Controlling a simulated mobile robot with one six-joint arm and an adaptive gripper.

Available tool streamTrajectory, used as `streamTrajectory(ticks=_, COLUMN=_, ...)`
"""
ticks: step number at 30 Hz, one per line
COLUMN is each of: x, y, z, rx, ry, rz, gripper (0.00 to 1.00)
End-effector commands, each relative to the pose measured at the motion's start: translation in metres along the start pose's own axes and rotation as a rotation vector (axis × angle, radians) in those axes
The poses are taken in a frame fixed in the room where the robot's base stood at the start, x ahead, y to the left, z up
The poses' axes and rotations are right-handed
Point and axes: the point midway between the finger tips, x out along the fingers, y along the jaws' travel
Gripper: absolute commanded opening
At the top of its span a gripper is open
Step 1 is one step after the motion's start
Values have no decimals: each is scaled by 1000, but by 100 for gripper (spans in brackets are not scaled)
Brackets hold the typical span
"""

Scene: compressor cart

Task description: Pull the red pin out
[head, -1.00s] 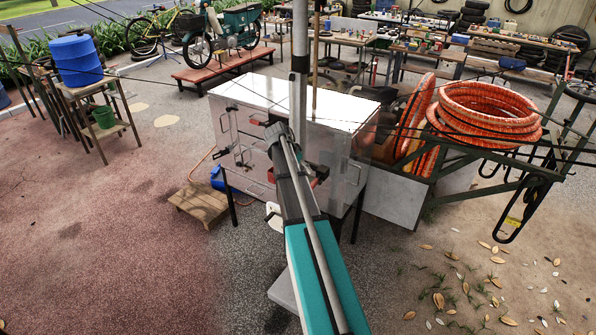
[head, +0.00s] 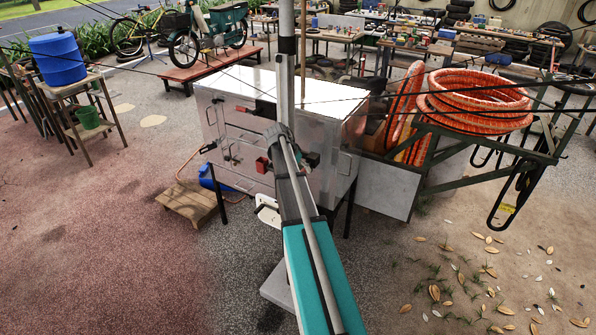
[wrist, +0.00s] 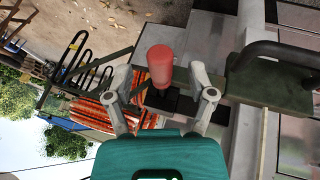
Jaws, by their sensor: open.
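The red pin (wrist: 159,65) shows in the wrist view as a rounded red cylinder standing out from a dark fitting. It lies in the gap between the two fingers of my gripper (wrist: 158,86), which is open, with space on both sides of the pin. I cannot tell how deep it sits between the fingertips. In the head view my arm hides the gripper in front of the white metal cabinet (head: 335,125). A red block (head: 263,165) shows beside the arm on the cabinet's front; I cannot tell if it is the pin.
A red handle (head: 241,109) and grey pull handles are on the cabinet front. A dark bar handle (wrist: 275,52) runs close right of the fingers. Orange hose coils (head: 475,100) sit on a green frame at right. A low wooden stool (head: 188,202) stands at left.

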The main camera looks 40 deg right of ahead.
Motion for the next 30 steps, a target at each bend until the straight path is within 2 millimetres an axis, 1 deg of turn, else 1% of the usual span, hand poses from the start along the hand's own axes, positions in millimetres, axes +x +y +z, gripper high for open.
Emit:
streamTrajectory(ticks=1, x=4, y=0, z=0, rx=0, ry=0, rz=0, gripper=71)
streamTrajectory(ticks=4, x=6, y=0, z=0, rx=0, ry=0, rz=0, gripper=71)
streamTrajectory(ticks=14, x=6, y=0, z=0, rx=0, ry=0, rz=0, gripper=71)
streamTrajectory(ticks=15, x=6, y=0, z=0, rx=0, ry=0, rz=0, gripper=69)
streamTrajectory(ticks=23, x=6, y=0, z=0, rx=0, ry=0, rz=0, gripper=21)
streamTrajectory(ticks=24, x=6, y=0, z=0, rx=0, ry=0, rz=0, gripper=14)
streamTrajectory(ticks=26, x=6, y=0, z=0, rx=0, ry=0, rz=0, gripper=2)
streamTrajectory(ticks=27, x=6, y=0, z=0, rx=0, ry=0, rz=0, gripper=0)
streamTrajectory(ticks=30, x=6, y=0, z=0, rx=0, ry=0, rz=0, gripper=0)
